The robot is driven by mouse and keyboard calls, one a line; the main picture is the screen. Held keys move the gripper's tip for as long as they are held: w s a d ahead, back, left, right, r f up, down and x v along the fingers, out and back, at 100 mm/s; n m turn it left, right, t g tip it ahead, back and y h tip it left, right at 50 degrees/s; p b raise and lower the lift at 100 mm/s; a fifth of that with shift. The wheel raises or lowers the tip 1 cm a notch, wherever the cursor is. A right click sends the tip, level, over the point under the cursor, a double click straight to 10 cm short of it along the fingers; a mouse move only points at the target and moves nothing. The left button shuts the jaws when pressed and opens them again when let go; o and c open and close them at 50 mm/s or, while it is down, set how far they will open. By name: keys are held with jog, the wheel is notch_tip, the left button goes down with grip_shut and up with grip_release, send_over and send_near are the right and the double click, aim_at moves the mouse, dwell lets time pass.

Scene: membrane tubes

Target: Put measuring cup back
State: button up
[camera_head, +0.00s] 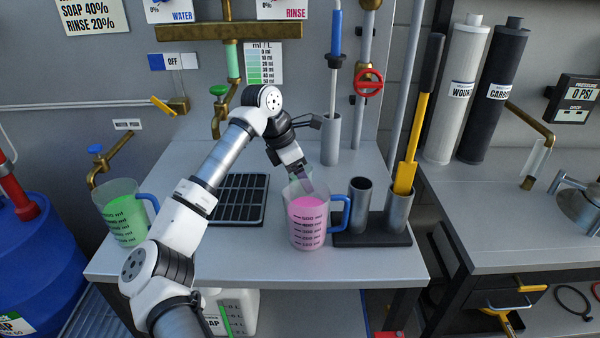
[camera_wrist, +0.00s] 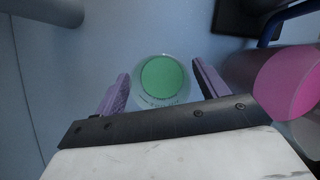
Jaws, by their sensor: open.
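A small clear cup with green liquid (camera_wrist: 162,77) stands on the grey worktop, seen from above in the wrist view. In the head view it is mostly hidden behind the pink jug and my gripper. My gripper (camera_wrist: 160,88) is open, with its purple fingers on either side of the small cup. I cannot tell whether they touch it. In the head view my gripper (camera_head: 305,184) points down just behind a large jug of pink liquid (camera_head: 308,222) with a blue handle. A similar jug of green liquid (camera_head: 122,214) stands at the left of the worktop.
A black drain grate (camera_head: 237,200) lies left of the pink jug. A dark stand (camera_head: 372,237) with metal tubes is on its right, one tube holding a yellow tool (camera_head: 411,150). Another metal tube (camera_head: 331,140) stands behind. The worktop's front (camera_head: 255,266) is clear.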

jog(key=shift+r, duration=0.25)
jog(key=b+v, duration=0.1)
jog(key=v, duration=1.1)
jog(key=shift+b, duration=0.35)
jog(key=shift+f, duration=0.1)
